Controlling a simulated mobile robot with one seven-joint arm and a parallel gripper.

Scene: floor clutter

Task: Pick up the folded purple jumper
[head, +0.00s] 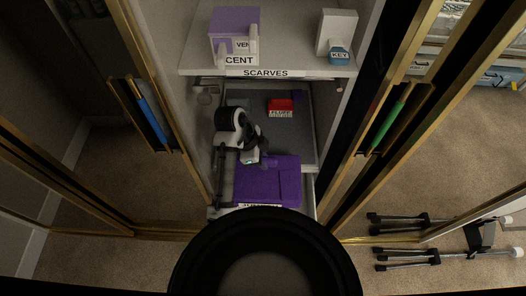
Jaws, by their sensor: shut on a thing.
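The folded purple jumper (268,184) lies flat in the lower compartment of an open wardrobe, below the shelf labelled "SCARVES". My gripper (262,161) is at the jumper's upper left edge, reaching in from the left. It is shut on a bit of purple cloth at that edge. The fingertips are small and partly hidden by the white wrist. I cannot tell whether the jumper is lifted off the surface under it.
A red labelled box (280,107) sits behind the jumper. The shelf (290,62) above holds a purple-and-white box (234,36) and a white box (336,32) with a blue "KEY" tag. Gold-framed doors (145,75) flank the opening. Grey-black stands (440,255) lie at the lower right.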

